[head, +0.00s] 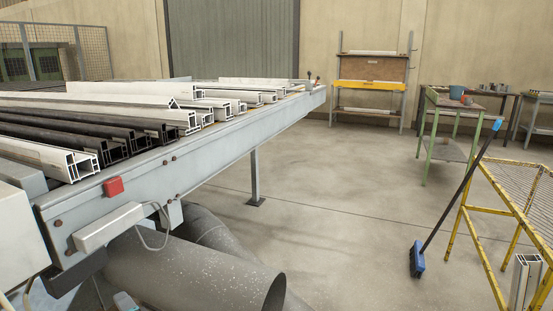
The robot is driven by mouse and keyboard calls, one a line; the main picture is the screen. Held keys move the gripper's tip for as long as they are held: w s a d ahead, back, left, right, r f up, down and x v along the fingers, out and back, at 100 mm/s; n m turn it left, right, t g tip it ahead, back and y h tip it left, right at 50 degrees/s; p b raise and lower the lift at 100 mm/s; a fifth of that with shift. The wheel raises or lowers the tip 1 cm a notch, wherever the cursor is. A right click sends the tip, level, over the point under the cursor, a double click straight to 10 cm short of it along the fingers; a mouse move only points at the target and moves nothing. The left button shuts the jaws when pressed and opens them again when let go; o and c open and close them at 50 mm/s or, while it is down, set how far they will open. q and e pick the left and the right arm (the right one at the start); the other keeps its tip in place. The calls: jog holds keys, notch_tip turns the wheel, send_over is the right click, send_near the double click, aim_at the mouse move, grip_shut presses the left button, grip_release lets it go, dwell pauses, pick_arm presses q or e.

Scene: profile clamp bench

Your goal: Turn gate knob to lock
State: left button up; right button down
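Neither of my grippers shows in the head view. I cannot make out a gate knob. A wire mesh fence panel (94,52) stands at the back left; no knob or latch can be told on it. A red box (114,187) is fixed to the grey side rail of the profile bench (215,148). Small parts at the bench's far end are too small to identify.
White profiles (60,157) and dark profiles (75,132) lie on the bench. Large grey pipes (195,275) lie beneath it. A broom (417,259) leans by a yellow rack (484,251) at the right. The middle floor is clear.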

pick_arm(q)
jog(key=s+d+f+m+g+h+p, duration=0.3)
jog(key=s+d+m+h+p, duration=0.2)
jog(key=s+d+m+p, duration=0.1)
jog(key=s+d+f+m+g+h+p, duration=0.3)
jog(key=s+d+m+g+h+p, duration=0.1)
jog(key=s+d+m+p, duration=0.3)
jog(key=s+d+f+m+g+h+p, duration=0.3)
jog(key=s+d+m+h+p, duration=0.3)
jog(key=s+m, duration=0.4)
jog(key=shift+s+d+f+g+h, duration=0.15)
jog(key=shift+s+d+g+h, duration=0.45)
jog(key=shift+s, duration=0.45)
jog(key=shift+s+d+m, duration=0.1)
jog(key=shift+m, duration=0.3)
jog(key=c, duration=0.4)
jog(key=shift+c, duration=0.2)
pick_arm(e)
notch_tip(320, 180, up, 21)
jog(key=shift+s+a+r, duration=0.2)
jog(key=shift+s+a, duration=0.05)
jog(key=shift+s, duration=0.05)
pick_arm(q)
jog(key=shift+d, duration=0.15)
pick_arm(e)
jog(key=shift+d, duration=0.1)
